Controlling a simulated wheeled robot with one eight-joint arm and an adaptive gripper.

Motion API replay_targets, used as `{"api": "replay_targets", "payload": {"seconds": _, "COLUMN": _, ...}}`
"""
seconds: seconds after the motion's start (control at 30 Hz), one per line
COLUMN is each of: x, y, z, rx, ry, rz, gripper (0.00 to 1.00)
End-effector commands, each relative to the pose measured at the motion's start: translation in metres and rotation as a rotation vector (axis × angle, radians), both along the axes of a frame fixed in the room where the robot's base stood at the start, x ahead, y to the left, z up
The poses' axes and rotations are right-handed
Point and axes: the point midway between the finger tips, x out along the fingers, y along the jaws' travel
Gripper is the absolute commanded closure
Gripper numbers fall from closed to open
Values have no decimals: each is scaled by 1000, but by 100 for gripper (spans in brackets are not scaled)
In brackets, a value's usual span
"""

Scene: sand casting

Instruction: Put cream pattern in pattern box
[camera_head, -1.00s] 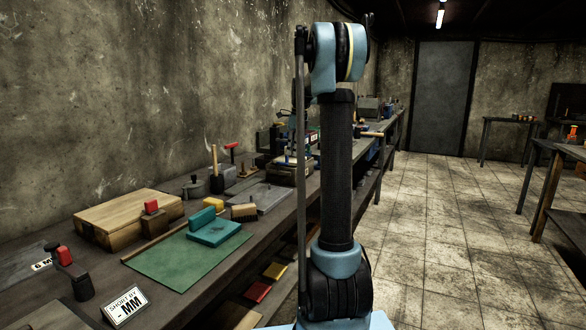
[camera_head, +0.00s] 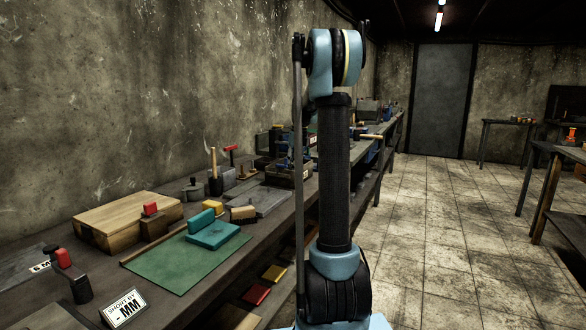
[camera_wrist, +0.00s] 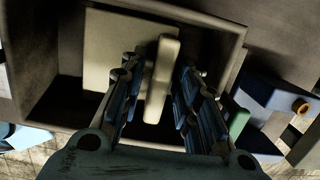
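The cream pattern (camera_wrist: 112,50), a flat plate with an upright handle bar (camera_wrist: 161,85), shows in the wrist view. It is inside the dark-walled pattern box (camera_wrist: 45,95), whose walls surround it. My gripper (camera_wrist: 157,85) reaches into the box with one finger on each side of the handle bar. The fingers look spread, with a narrow gap beside the bar. Contact under the pattern is hidden. In the head view my arm hides the gripper and the cream pattern.
On the bench a teal pattern (camera_head: 212,235) lies on a green mat (camera_head: 165,268). A wooden board (camera_head: 125,212), a red-handled tool (camera_head: 65,258) and a sign (camera_head: 124,307) stand nearby. In the wrist view a blue-grey part (camera_wrist: 262,95) is right of the box.

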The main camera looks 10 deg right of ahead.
Motion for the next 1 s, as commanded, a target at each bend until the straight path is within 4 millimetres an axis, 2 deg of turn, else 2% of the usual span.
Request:
{"api": "replay_targets", "payload": {"seconds": 0.3, "x": 0, "y": 0, "z": 1, "rx": 0, "ry": 0, "rz": 0, "gripper": 65}}
{"api": "replay_targets", "payload": {"seconds": 0.43, "x": -1, "y": -1, "z": 8, "rx": 0, "ry": 0, "rz": 0, "gripper": 65}}
{"api": "replay_targets", "payload": {"seconds": 1.0, "x": -9, "y": -10, "z": 103, "rx": 0, "ry": 1, "rz": 2, "gripper": 65}}
